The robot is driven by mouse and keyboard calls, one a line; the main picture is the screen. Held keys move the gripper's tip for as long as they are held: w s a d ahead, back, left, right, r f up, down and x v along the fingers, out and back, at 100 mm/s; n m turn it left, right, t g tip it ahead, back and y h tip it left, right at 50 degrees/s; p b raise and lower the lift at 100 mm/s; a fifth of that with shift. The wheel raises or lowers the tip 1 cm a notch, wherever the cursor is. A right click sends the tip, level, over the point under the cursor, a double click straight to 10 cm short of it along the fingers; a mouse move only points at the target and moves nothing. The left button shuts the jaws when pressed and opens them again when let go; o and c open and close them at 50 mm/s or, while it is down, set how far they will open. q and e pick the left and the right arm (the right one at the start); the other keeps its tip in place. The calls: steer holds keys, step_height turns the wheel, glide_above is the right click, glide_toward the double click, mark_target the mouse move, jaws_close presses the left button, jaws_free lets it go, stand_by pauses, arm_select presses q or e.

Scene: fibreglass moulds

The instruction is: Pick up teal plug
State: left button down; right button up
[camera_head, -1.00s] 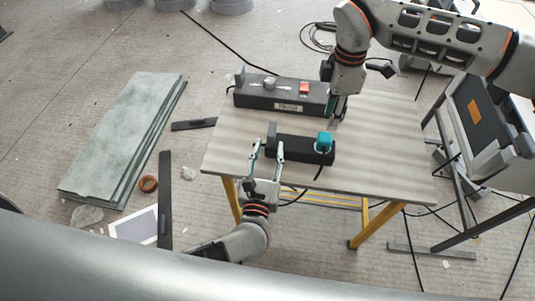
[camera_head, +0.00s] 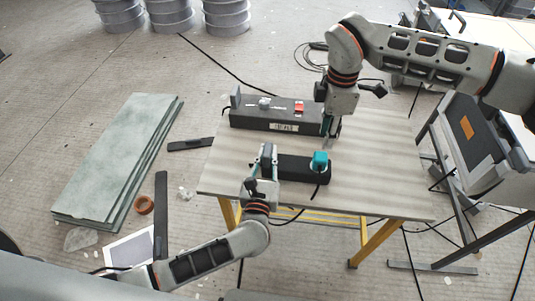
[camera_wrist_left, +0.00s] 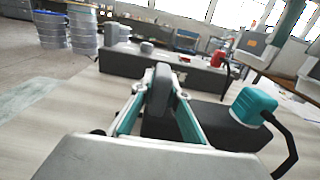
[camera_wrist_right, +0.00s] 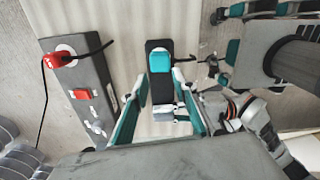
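The teal plug (camera_head: 320,161) sits on top of the right end of a dark power strip (camera_head: 300,168) on the table. It also shows in the left wrist view (camera_wrist_left: 253,104) and the right wrist view (camera_wrist_right: 160,62). My left gripper (camera_head: 267,153) is at the strip's left end, its fingers closed in on both sides of an upright grey piece (camera_wrist_left: 162,88). It appears to grip that piece, not the plug. My right gripper (camera_head: 330,131) is open and empty, above and behind the plug, beside the grey box. In the right wrist view the plug lies beyond the gap between its fingers.
A long grey box (camera_head: 270,114) with a red switch stands along the table's back edge. The table (camera_head: 380,180) is clear to the right. A black cable runs from the plug over the front edge. A dark case (camera_head: 475,135) on a stand is at right.

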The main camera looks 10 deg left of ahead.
mark_target(321, 156)
steer(key=o, duration=0.6)
steer(key=shift+c, duration=0.2)
step_height(321, 156, down, 9)
steer(key=n, duration=1.6)
steer(key=shift+f, duration=0.1)
